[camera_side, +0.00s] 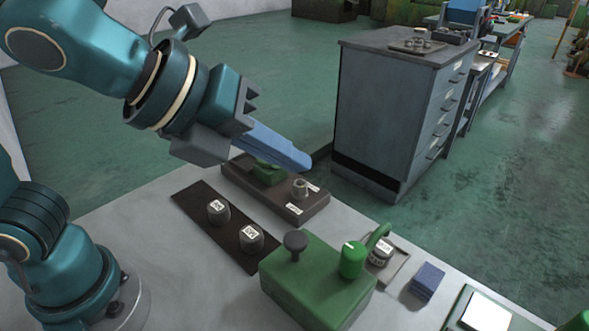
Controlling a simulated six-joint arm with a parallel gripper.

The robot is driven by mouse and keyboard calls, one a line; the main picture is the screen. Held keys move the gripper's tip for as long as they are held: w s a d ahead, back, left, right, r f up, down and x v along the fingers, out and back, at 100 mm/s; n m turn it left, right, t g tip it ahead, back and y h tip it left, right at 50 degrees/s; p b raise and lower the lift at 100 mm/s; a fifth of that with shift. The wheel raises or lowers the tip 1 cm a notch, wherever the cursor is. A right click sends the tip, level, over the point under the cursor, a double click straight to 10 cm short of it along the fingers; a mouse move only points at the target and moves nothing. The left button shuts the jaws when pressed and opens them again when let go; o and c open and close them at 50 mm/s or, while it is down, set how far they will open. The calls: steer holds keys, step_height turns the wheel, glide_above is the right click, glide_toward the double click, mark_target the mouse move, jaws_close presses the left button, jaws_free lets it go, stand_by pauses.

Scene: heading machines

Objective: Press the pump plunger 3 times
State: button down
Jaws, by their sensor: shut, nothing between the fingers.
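The pump is a green box (318,283) on the light table. A dark round knob on a short stem, which looks like the plunger (295,241), stands up from its top at the left. A green cylinder with a white mark (352,259) rises at the right of the top, and a curved green spout (379,236) is beside it. My gripper (304,161) has blue fingers, shut and empty. It is in the air, above and behind the plunger in the picture, apart from it. Its fingers point right and slightly down.
A dark mat (205,202) holds two labelled grey knobs. A brown block (316,207) with a green part and a metal piece lies below my fingers. Right of the pump are a small cup (381,254), a blue block (427,280) and a white-topped pad (487,312).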

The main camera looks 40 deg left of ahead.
steer(key=shift+s+d+f, duration=0.1)
steer(key=shift+s+d, duration=0.15)
steer(key=shift+d, duration=0.05)
steer(key=shift+f, duration=0.15)
glide_toward(300, 238)
steer(key=shift+w+d+f, duration=0.25)
steer(key=shift+w+f, duration=0.2)
steer(key=shift+w, duration=0.4)
steer(key=shift+w+d+f, duration=0.3)
steer(key=shift+w+f, duration=0.15)
steer(key=shift+w, duration=0.4)
steer(key=shift+w+d+f, duration=0.25)
steer(key=shift+w+f, duration=0.2)
steer(key=shift+w, duration=0.4)
steer(key=shift+f, duration=0.1)
steer(key=shift+f, duration=0.35)
steer(key=shift+f, duration=0.95)
stand_by(0.9)
steer(key=shift+r, duration=1.4)
